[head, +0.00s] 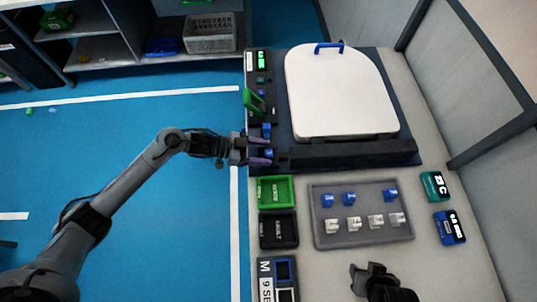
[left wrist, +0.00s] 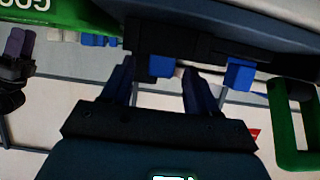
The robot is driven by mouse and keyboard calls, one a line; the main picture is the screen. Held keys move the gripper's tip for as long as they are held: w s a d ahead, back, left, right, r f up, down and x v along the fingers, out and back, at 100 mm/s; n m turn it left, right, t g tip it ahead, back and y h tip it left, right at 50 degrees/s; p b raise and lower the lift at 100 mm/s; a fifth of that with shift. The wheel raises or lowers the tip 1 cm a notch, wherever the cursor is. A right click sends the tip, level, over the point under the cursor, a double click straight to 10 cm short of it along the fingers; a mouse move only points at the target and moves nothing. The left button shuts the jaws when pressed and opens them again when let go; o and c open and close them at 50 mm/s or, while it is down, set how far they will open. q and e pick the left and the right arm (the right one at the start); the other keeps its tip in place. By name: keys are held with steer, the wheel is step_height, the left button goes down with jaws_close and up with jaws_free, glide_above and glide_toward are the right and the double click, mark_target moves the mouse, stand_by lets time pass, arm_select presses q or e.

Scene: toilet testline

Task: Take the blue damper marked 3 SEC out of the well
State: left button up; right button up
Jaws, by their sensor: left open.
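My left gripper (head: 268,151) is open at the left edge of the dark test fixture (head: 345,154), in front of the hinge end of the white toilet seat. A blue damper (head: 269,154) sits in the fixture between its fingers. In the left wrist view this blue damper (left wrist: 161,67) shows between the two spread fingers (left wrist: 160,85), with visible gaps on both sides. A second blue piece (head: 266,131) sits just behind; it also shows in the left wrist view (left wrist: 240,74). No 3 SEC marking is readable. My right gripper (head: 365,268) is low in the head view, its jaw opening unclear.
A green handle (head: 253,102) stands close behind the left gripper. The white seat (head: 340,90) lies flat. A green tray (head: 275,192), black tray (head: 278,230) and grey tray (head: 360,239) with blue and white dampers lie in front.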

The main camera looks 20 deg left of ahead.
arm_select(q)
jaws_close()
stand_by(0.3)
steer(key=shift+r, duration=0.1)
